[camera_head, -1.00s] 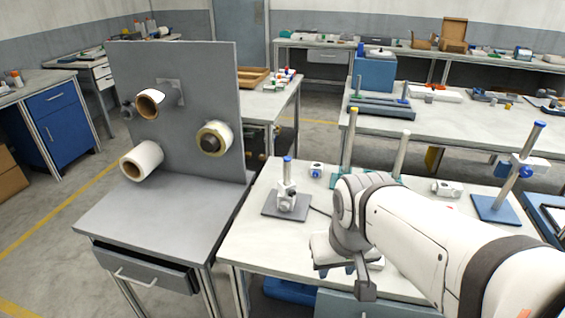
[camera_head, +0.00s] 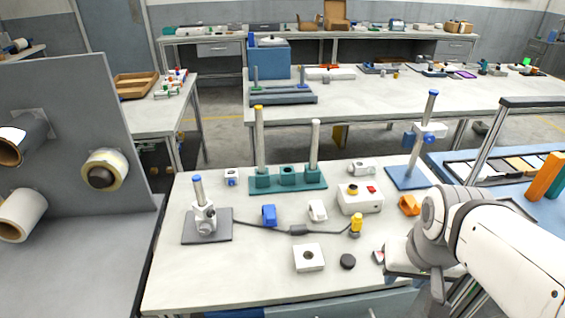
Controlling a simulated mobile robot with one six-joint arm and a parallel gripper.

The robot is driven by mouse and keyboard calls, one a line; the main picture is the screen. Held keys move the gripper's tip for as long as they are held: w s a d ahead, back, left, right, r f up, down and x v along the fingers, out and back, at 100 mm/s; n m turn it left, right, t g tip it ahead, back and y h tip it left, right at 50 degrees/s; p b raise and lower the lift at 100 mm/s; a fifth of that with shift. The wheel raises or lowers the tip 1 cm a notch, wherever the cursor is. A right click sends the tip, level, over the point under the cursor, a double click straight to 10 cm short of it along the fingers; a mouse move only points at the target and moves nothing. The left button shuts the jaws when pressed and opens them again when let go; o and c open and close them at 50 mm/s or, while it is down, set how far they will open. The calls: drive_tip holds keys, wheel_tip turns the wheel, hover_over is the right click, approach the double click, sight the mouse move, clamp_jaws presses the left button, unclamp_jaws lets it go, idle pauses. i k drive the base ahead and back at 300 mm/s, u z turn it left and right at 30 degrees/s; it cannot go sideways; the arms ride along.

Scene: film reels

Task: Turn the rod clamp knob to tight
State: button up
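A short rod with a blue cap stands on a dark grey plate (camera_head: 190,238) at the front left of the near table. A whitish clamp with a rounded knob-like part (camera_head: 204,217) sits around this rod. A taller blue-capped rod stands on a blue base (camera_head: 407,179) at the back right, with a white and blue clamp (camera_head: 428,132) partway up. I cannot tell which clamp the task means, nor how tight either is. My gripper (camera_head: 437,285) hangs at the right front of the table, apart from both clamps. Its fingers are mostly hidden by my wrist.
A teal base (camera_head: 318,180) carries a yellow-capped post and a grey post. A switch box (camera_head: 360,199), blue block (camera_head: 269,215), white square block (camera_head: 308,258), black puck (camera_head: 348,261) and orange block (camera_head: 409,205) are scattered about. A cable runs from the plate. The front left tabletop is clear.

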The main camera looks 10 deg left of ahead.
sight(211, 213)
drive_tip(key=z, duration=1.15)
drive_tip(key=k, duration=1.2)
drive_tip(key=u, duration=1.6)
drive_tip(key=i, duration=0.55)
drive_tip(key=u, duration=0.1)
